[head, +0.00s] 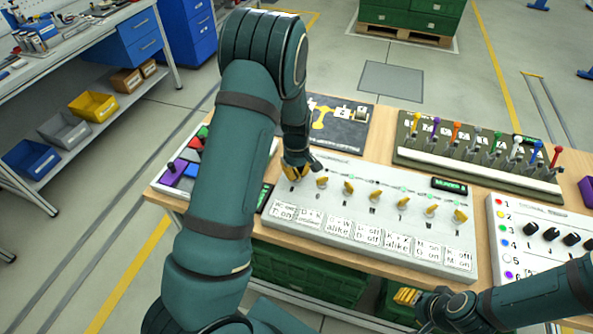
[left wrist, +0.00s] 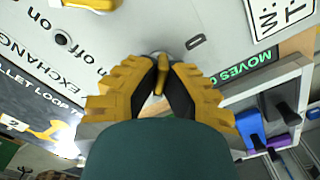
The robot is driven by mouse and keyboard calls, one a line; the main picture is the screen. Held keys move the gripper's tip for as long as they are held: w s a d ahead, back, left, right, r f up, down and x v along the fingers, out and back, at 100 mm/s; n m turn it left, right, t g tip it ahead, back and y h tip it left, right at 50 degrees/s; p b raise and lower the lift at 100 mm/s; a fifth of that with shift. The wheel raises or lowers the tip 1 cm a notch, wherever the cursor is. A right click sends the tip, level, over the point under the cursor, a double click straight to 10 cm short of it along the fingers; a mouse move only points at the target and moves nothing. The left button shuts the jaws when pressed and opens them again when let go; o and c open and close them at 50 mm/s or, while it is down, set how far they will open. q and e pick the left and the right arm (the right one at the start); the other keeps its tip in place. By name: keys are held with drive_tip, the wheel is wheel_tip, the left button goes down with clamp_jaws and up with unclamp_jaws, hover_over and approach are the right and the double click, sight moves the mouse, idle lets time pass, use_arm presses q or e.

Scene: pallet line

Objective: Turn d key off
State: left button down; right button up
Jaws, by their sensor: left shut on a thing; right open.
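The white key panel (head: 350,170) lies on the table with a row of several yellow keys, such as the neighbouring key (head: 322,182). My left gripper (head: 297,172) is at the leftmost end of the row, pointing down. In the left wrist view its yellow fingers are shut on a yellow key (left wrist: 162,75), with a letter that looks like D printed beside it. "on" and "off" are printed on the panel in that view. In the head view the fingers mostly hide the held key. My right gripper (head: 408,296) is open and empty, low in front of the table.
Printed cards (head: 340,230) line the panel's front. A lever board (head: 480,155) stands behind right, a knob panel (head: 545,235) at right, a dark board (head: 335,120) behind, and coloured blocks (head: 185,165) at left. Green crates (head: 310,275) sit under the table.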

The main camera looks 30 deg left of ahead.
sight(296, 170)
use_arm(q)
drive_tip(key=shift+f, duration=0.1)
drive_tip(key=c, duration=1.1)
unclamp_jaws()
wheel_tip(296, 170, up, 12)
drive_tip(key=shift+r, duration=0.1)
